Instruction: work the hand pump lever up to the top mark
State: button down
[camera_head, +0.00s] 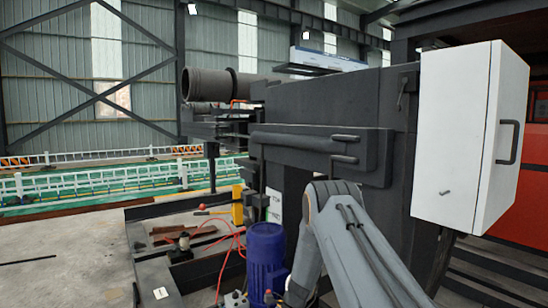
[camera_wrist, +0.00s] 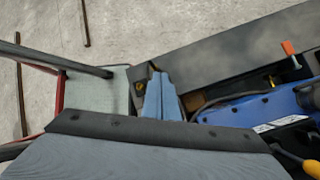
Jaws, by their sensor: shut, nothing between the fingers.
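A yellow upright body (camera_head: 238,204), which looks like the hand pump, stands beside the dark machine in the head view. A thin lever (camera_head: 214,211) sticks out from it to the left, nearly level, with a small reddish tip. I cannot make out a top mark. In the wrist view my gripper (camera_wrist: 160,82) shows as two light blue fingers close together, shut and empty, over a dark-edged surface. A red-orange handle (camera_wrist: 287,47) stands to their right, apart from them; I cannot tell whether it is the lever. The gripper is hidden in the head view.
A blue motor (camera_head: 266,255) and red hoses (camera_head: 232,238) sit below the yellow body. A white cabinet (camera_head: 465,135) juts out at right. A blue part (camera_wrist: 255,112) lies right of the fingers. Open concrete floor (camera_head: 60,245) is at left.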

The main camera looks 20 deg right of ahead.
jog(key=shift+s+a+f+b, duration=0.1)
jog(key=shift+a+f+b, duration=0.25)
jog(key=shift+f, duration=0.25)
jog(key=shift+s+a+f+b, duration=0.1)
jog(key=shift+a+f+b, duration=0.25)
jog(key=shift+f, duration=0.35)
jog(key=shift+s+a+f+b, duration=0.15)
jog(key=shift+a+f+b, duration=0.2)
jog(key=shift+f, duration=0.1)
